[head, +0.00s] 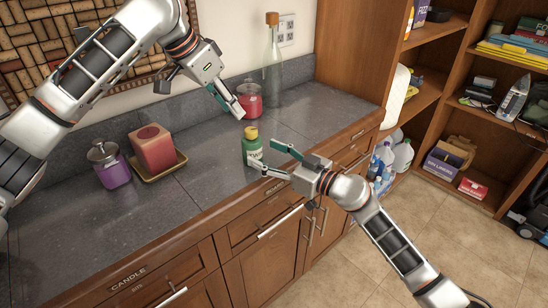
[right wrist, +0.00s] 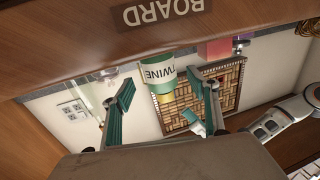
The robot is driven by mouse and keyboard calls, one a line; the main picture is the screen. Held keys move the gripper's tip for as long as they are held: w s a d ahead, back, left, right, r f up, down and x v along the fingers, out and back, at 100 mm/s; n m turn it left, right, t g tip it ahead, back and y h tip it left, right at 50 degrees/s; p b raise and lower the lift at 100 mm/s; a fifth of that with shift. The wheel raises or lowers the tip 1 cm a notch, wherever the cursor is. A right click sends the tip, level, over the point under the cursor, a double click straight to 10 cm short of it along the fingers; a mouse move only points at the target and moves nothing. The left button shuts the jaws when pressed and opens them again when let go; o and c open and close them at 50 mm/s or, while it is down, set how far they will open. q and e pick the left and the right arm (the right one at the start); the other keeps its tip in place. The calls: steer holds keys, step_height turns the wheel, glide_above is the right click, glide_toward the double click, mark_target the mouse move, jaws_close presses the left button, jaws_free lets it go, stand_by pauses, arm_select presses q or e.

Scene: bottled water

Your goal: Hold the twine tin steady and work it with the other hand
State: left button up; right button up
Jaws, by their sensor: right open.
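The twine tin (head: 252,150), green with a pale label and a yellowish top, stands upright on the grey counter near its front edge. My right gripper (head: 263,154) is open just to its right, with its fingers pointing at the tin. In the right wrist view the tin (right wrist: 157,72) appears upside down, its TWINE label showing between the spread fingertips (right wrist: 159,87); I see no clear contact. My left gripper (head: 233,112) is above the counter, behind and left of the tin and apart from it. Its fingers appear close together, but their gap is unclear.
A red candle jar (head: 250,101) and a glass bottle (head: 272,65) stand behind the tin. A red block candle on a tray (head: 178,168) and a purple jar (head: 112,170) are at left. Counter right of the tin is clear. A BOARD label (right wrist: 163,12) marks the cabinet front.

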mark_target(260, 151)
steer(key=shift+x, duration=2.75)
steer(key=c, duration=1.3)
steer(key=shift+o, duration=0.9)
